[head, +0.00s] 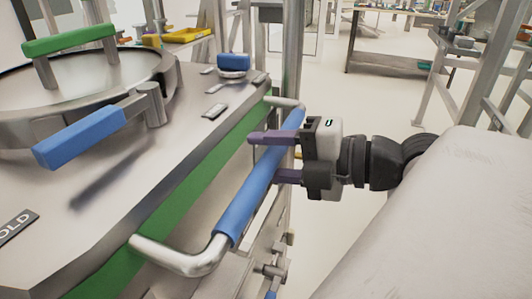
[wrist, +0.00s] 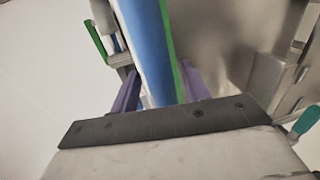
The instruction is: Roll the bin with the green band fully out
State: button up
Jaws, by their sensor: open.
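The bin (head: 95,205) is a large steel box with a green band (head: 185,178) along its upper side, at the left in the head view. A bent steel push bar with a blue grip (head: 258,190) stands out from that side. My gripper (head: 262,156) is at the upper part of the blue grip, with its purple fingers open on either side of the bar. In the wrist view the blue grip (wrist: 150,45) runs between the two fingers (wrist: 158,92), with the green band behind it. Contact with the fingers cannot be told.
A round lid with a green handle (head: 70,39) and a blue lever (head: 80,135) are on top of the bin. A steel frame (head: 275,45) stands behind it. Open floor (head: 380,95) lies to the right, with a workbench (head: 395,45) further back.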

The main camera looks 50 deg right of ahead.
jog(key=v, duration=1.3)
jog(key=shift+o, duration=0.2)
